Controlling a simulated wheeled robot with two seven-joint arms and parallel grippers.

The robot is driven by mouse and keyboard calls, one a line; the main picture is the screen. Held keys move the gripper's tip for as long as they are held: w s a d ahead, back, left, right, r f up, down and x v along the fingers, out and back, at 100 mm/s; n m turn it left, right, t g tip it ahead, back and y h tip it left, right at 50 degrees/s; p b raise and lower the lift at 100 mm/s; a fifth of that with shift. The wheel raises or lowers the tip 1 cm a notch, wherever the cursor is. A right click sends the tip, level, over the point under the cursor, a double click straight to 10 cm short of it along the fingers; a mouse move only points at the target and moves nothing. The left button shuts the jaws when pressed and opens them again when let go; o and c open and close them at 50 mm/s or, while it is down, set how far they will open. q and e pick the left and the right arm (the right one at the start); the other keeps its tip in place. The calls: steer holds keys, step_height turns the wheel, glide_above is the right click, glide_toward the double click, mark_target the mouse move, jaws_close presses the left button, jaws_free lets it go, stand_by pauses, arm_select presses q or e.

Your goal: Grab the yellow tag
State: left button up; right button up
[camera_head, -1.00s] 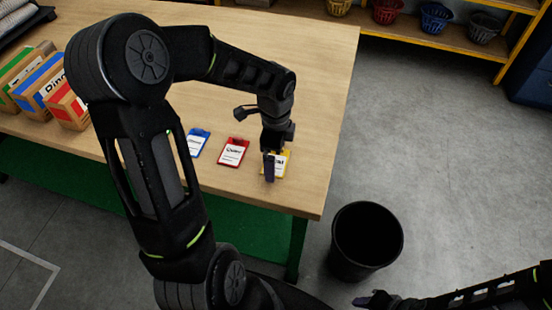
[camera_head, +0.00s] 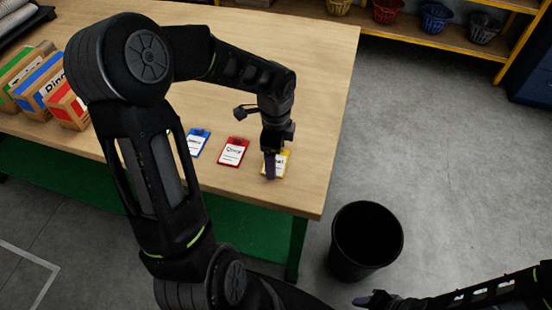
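The yellow tag (camera_head: 283,165) lies on the wooden table (camera_head: 310,100) near its front right corner. It has a white label and is partly hidden by my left gripper. My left gripper (camera_head: 270,172) points down over the tag's left part. Its fingers line up with the view, so I cannot tell whether they are open, shut or touching the tag. My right gripper (camera_head: 372,300) is low at the bottom right, away from the table, and its finger opening cannot be made out.
A red tag (camera_head: 233,152) and a blue tag (camera_head: 198,143) lie left of the yellow one. Boxes (camera_head: 45,85) stand at the table's left. A black bin (camera_head: 367,241) stands on the floor right of the table. A shelf with baskets (camera_head: 436,17) is at the back.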

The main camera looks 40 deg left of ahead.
arm_select(q)
steer(key=shift+c, duration=1.2)
steer(key=shift+r, duration=0.1)
step_height(320, 180, up, 10)
